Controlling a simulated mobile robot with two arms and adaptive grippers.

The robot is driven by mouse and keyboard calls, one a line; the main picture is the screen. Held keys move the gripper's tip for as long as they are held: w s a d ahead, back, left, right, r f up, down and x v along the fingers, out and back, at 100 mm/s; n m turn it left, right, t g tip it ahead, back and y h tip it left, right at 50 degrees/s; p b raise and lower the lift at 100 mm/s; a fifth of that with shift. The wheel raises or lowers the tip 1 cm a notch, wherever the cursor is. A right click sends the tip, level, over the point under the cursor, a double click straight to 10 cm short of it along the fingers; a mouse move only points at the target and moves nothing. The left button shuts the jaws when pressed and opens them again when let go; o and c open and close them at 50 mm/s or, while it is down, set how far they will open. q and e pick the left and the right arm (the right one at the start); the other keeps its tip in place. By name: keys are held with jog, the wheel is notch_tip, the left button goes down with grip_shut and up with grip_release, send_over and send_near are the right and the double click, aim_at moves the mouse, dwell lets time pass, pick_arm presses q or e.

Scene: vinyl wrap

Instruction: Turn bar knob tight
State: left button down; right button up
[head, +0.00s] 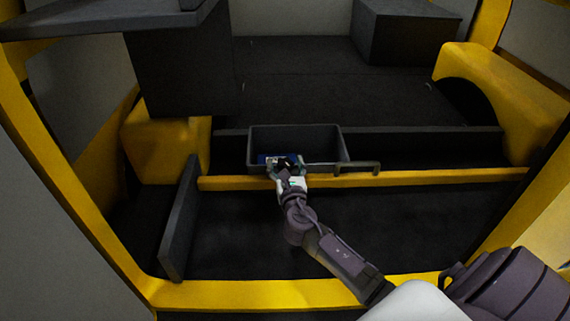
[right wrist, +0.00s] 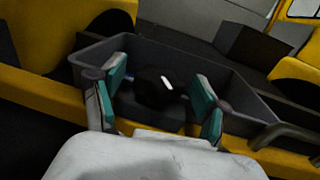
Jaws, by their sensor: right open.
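A dark rounded knob-like thing (right wrist: 153,88) with a white highlight shows in the right wrist view, between the fingers of my right gripper (right wrist: 160,80). It is too dark to tell whether the fingers touch it. In the head view my right gripper (head: 287,168) is at the front wall of a grey bin, and a small black thing (head: 289,161) shows at its fingertips. The right gripper is open, with teal pads apart. A grey bar-like handle (head: 365,165) runs right of the bin's front; it also shows in the right wrist view (right wrist: 290,135). My left gripper is out of view.
The open grey bin (head: 318,137) sits behind a yellow ledge (head: 430,179) in a yellow-framed van interior. Something blue (head: 263,158) is by the bin's front left. A dark upright panel (head: 180,220) stands left. The dark floor (head: 420,215) before the ledge is clear.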

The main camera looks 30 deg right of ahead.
jog(key=shift+w+d, duration=0.15)
jog(key=shift+w, duration=0.15)
jog(key=c, duration=1.2)
